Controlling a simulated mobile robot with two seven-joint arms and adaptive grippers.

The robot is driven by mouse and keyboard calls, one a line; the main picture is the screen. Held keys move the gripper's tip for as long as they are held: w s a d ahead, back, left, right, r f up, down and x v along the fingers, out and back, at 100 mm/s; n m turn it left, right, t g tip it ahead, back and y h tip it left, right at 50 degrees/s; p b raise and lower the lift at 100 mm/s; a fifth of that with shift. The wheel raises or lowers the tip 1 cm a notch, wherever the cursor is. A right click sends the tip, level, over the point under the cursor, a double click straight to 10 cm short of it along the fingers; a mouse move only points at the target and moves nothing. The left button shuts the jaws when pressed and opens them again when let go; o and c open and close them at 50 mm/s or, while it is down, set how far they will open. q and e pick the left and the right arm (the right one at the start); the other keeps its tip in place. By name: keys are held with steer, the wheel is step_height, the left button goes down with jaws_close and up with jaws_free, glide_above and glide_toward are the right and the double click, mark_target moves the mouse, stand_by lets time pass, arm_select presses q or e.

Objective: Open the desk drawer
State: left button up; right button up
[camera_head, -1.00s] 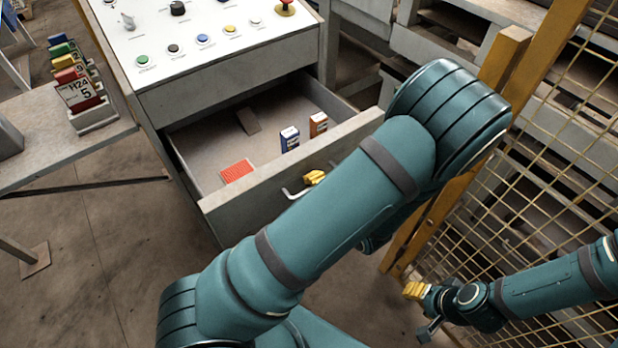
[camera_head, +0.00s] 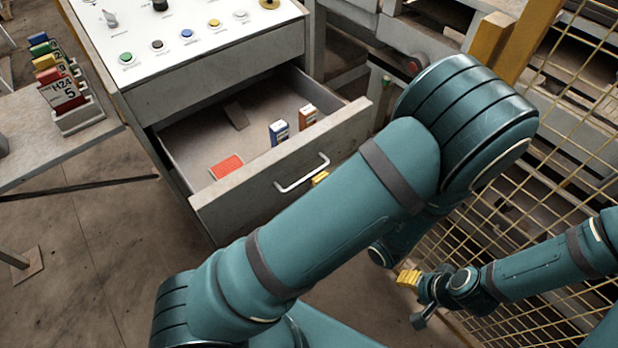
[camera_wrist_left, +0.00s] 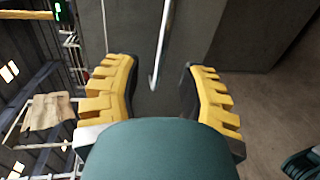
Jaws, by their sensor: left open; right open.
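The desk drawer (camera_head: 290,165) stands pulled well out below the desk's control panel, its inside showing. Its silver bar handle (camera_head: 303,174) is in plain view on the front and shows as a thin bar in the left wrist view (camera_wrist_left: 163,45). My left gripper (camera_wrist_left: 160,72) is open, its two yellow fingers apart with the handle seen between and beyond them. In the head view only a yellow fingertip (camera_head: 320,178) shows just below the handle; my left arm hides the rest. My right gripper (camera_head: 410,288) is open and empty at lower right, away from the drawer.
Inside the drawer are a blue box (camera_head: 279,132), an orange box (camera_head: 308,117) and a red flat item (camera_head: 227,167). A side table (camera_head: 60,150) with a card rack (camera_head: 78,117) stands left. A yellow mesh fence (camera_head: 545,185) stands right.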

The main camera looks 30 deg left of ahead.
arm_select(q)
steer(key=v, duration=0.5)
stand_by(0.4)
steer(key=w+f+m+h, duration=0.5)
steer(key=f+m+h, duration=0.4)
steer(key=f+m, duration=0.4)
steer(key=s+d+f+m+g+h, duration=0.1)
steer(key=s+m+h, duration=0.3)
steer(key=m, duration=0.4)
steer(key=s+d+f+m+g+h, duration=0.2)
steer(key=s+m+g+h, duration=0.1)
steer(key=m, duration=0.5)
steer(key=shift+s+m+h, duration=0.4)
steer(key=shift+s+h, duration=0.35)
steer(key=shift+h, duration=0.35)
steer(key=shift+d, duration=0.1)
